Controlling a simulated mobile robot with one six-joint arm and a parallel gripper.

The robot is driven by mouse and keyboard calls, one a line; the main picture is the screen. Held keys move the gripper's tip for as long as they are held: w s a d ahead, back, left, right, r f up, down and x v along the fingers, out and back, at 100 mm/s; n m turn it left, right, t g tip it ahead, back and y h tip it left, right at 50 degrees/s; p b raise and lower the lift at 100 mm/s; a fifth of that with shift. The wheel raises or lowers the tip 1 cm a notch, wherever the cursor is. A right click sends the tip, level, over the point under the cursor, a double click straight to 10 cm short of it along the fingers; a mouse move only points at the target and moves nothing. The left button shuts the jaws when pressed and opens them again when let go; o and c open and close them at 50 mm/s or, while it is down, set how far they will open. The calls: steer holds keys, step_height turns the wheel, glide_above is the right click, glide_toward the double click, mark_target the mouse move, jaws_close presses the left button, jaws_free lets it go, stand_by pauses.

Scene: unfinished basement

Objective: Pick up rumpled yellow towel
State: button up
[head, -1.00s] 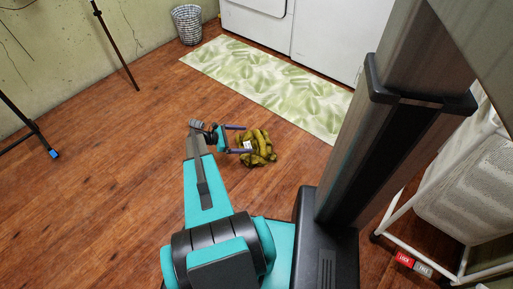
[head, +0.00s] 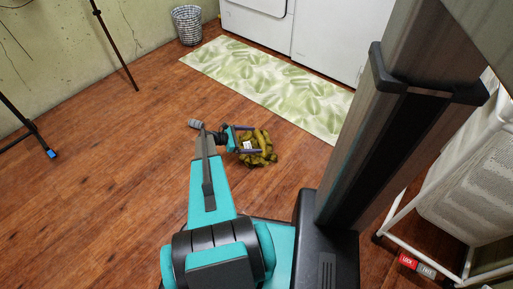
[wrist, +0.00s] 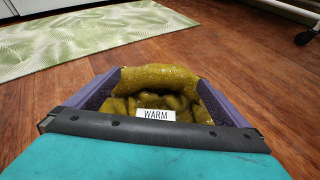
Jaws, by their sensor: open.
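The rumpled yellow towel (head: 262,157) lies in a heap on the wooden floor, short of the green leaf-pattern mat. My gripper (head: 250,141) is open, and its two fingers reach along both sides of the towel. In the wrist view the towel (wrist: 158,80) sits between the spread purple fingers of my gripper (wrist: 160,100). A white label reading "WARM" (wrist: 156,115) shows at the near side of the towel. The towel's lower near part is hidden behind the gripper's front edge.
The leaf-pattern mat (head: 265,84) lies beyond the towel, before white appliances (head: 305,35). A wastebasket (head: 187,25) stands at the back left, and tripod legs (head: 30,128) at the left. A white wheeled rack (head: 440,200) is at the right. The floor left of the towel is clear.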

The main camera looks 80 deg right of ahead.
mark_target(258, 139)
steer(key=shift+b+x, duration=0.7)
steer(key=shift+x, duration=1.1)
steer(key=c, duration=1.2)
steer(key=shift+r, duration=0.1)
steer(key=shift+r+p, duration=0.75)
steer(key=shift+r, duration=0.2)
steer(key=shift+w+a+r+p, duration=0.15)
steer(key=shift+r+p, duration=0.15)
steer(key=shift+r, duration=0.2)
steer(key=shift+a+r+p, duration=0.2)
steer(key=shift+r+p, duration=0.1)
steer(key=shift+r, duration=0.15)
steer(key=w+a+p, duration=0.4)
steer(key=w+a, duration=0.3)
steer(key=a, duration=0.6)
steer(key=shift+w+r, duration=0.4)
steer(key=shift+r, duration=0.05)
